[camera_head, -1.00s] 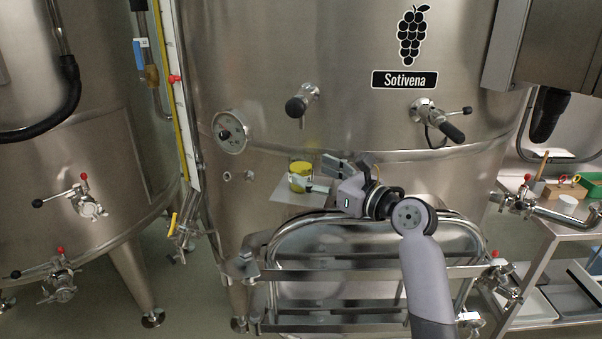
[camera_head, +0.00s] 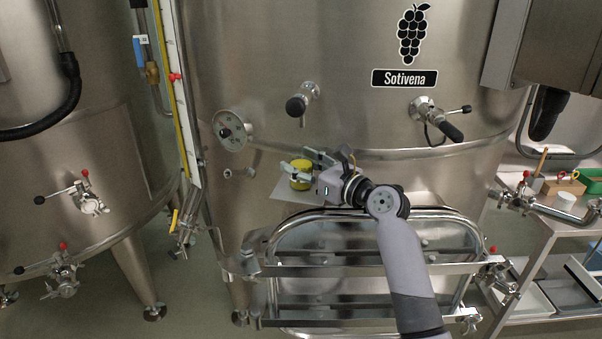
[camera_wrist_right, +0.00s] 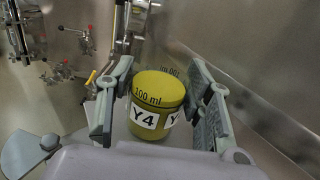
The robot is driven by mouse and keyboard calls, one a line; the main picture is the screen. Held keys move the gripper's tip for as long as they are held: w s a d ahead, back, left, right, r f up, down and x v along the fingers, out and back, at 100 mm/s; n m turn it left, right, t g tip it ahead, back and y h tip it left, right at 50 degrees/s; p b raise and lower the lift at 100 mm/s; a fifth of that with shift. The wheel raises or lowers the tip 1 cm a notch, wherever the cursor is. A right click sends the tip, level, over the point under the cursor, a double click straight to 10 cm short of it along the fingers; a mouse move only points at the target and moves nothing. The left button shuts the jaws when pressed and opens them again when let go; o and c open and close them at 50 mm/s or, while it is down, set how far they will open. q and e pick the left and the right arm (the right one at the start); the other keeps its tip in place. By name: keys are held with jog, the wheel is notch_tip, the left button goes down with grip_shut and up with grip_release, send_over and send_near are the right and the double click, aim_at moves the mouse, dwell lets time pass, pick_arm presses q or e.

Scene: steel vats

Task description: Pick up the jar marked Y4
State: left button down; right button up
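The jar marked Y4 (camera_head: 301,174) is small and yellow and stands upright on a pale sheet-like ledge (camera_head: 283,194) in front of the large vat. In the right wrist view the jar (camera_wrist_right: 157,92) shows its Y4 label and a "100 ml" marking. My right gripper (camera_head: 303,170) reaches in from the right. Its fingers (camera_wrist_right: 160,105) are open, one on each side of the jar, with a gap visible on both sides in the wrist view. My left gripper is not in view.
The steel vat (camera_head: 350,80) stands right behind the ledge. A black-handled tap (camera_head: 297,106) sticks out above the jar, and a round gauge (camera_head: 230,131) is to its left. A tubular-framed hatch (camera_head: 370,215) lies below my right arm. A side table (camera_head: 550,212) with small items stands at the right.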

jog(key=c, duration=0.8)
jog(key=shift+c, duration=1.2)
jog(key=shift+r, duration=0.1)
jog(key=shift+r, duration=0.15)
